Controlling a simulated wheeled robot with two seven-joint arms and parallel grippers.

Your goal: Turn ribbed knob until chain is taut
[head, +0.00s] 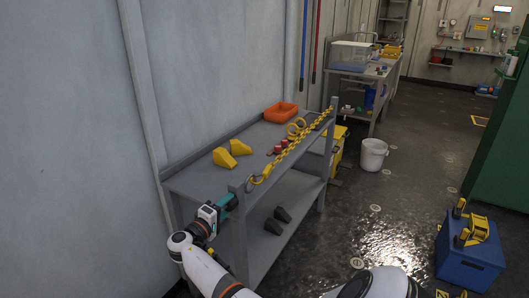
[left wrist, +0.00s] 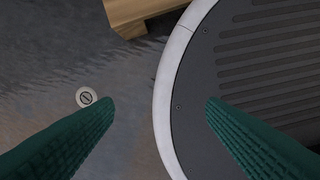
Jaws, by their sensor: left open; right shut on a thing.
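A yellow chain (head: 295,147) runs along the front edge of a grey workbench (head: 195,182), from the near end post to the far post. It looks nearly straight; I cannot tell how taut it is. My right gripper (head: 228,201), with teal fingers, is at the bench's near end post, below the chain's near end. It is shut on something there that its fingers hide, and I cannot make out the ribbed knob. My left gripper (left wrist: 160,101) is open and empty in the left wrist view, with dark green ribbed fingers wide apart.
A white bucket (head: 373,154) and a blue box (head: 468,261) stand on the floor. A wooden piece (left wrist: 140,14) shows in the left wrist view.

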